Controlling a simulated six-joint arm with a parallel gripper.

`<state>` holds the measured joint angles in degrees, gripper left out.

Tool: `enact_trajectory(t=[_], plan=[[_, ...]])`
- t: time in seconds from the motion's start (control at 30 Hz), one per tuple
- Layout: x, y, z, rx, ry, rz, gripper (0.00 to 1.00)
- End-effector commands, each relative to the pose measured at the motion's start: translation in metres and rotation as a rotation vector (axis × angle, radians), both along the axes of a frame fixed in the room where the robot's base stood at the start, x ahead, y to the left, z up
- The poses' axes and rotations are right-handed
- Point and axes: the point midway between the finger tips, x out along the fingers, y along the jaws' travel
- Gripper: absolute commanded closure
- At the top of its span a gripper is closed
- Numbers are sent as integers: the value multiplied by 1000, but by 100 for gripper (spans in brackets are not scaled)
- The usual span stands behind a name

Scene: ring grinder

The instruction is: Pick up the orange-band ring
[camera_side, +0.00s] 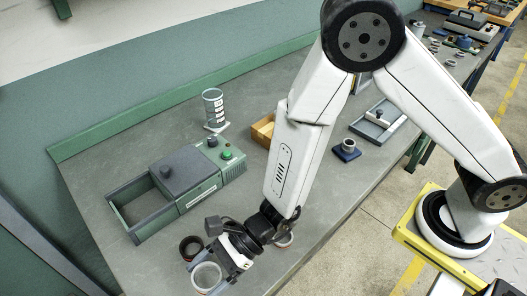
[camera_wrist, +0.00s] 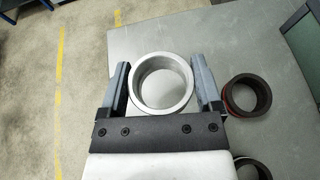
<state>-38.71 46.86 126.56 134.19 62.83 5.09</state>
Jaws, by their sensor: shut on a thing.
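My gripper (camera_wrist: 160,68) is shut on a pale silver ring (camera_wrist: 137,98), with one finger on each side of it in the wrist view. In the side view my gripper (camera_side: 222,270) is low at the front edge of the bench, with the silver ring (camera_side: 194,279) at its fingertips. I see no orange band on this ring from either view. A dark ring with a reddish line (camera_wrist: 232,107) lies to its right in the wrist view; a dark ring with some red (camera_side: 181,248) also shows beside my gripper in the side view.
Another dark ring (camera_wrist: 241,165) is cut off at the lower right of the wrist view. In the side view a ring (camera_side: 289,240) is partly hidden behind my wrist. The green grinder (camera_side: 200,180), a clear cylinder (camera_side: 213,105) and a wooden box (camera_side: 262,131) stand farther back.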

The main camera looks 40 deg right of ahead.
Motion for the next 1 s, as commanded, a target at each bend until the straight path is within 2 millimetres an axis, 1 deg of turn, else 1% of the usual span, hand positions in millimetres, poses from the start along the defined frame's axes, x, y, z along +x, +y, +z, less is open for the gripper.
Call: enact_trajectory(t=[0.03, 0.2, 0.4, 0.5, 0.7, 1.0], plan=[[0, 0, 8, 3, -3, 0, 88], [0, 0, 28, 3, -2, 1, 88], [0, 0, 46, 2, -2, 1, 88], [0, 0, 53, 3, -2, 1, 88], [0, 0, 57, 1, 0, 0, 88], [0, 0, 58, 1, 0, 0, 88]])
